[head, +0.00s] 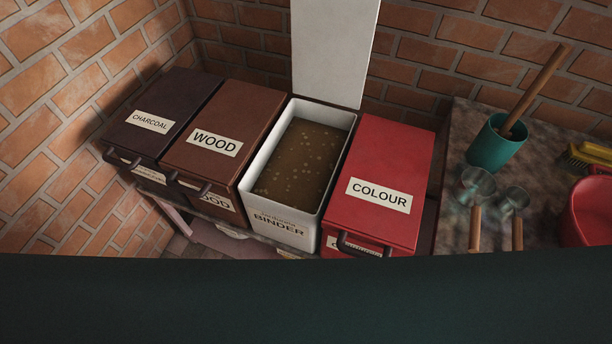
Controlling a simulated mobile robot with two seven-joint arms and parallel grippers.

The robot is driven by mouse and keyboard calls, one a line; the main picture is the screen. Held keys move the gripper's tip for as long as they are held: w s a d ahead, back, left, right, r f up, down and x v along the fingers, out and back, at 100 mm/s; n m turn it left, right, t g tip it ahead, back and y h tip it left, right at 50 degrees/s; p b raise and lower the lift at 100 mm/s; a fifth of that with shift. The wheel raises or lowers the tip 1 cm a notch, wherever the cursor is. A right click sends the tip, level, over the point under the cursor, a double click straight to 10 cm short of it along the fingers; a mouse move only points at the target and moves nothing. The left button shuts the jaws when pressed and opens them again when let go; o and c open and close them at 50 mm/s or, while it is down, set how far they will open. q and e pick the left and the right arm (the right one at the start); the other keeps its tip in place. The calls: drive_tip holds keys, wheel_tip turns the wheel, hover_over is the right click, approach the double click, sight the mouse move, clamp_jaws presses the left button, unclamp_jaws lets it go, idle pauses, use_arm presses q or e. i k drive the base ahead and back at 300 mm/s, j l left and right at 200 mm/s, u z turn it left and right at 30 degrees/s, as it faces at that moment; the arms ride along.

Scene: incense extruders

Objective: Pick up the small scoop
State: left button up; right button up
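Two metal scoops with wooden handles lie side by side on the stone counter at the right. The one on the right, the small scoop (515,197), has the smaller cup. The larger scoop (477,186) is just left of it. Both handles point toward the bottom of the picture, and their lower ends are hidden behind a dark green band. Neither of my grippers is in view.
A teal pot (495,147) holding a wooden stick stands behind the scoops. A red container (590,212) and a yellow brush (590,154) are to the right. Left are charcoal (185,95), wood (245,105) and colour (395,150) bins, lids shut, and an open binder bin (285,232).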

sight(514, 200)
drive_tip(key=z, duration=1.75)
drive_tip(key=k+j+z, duration=0.1)
drive_tip(key=z, duration=0.45)
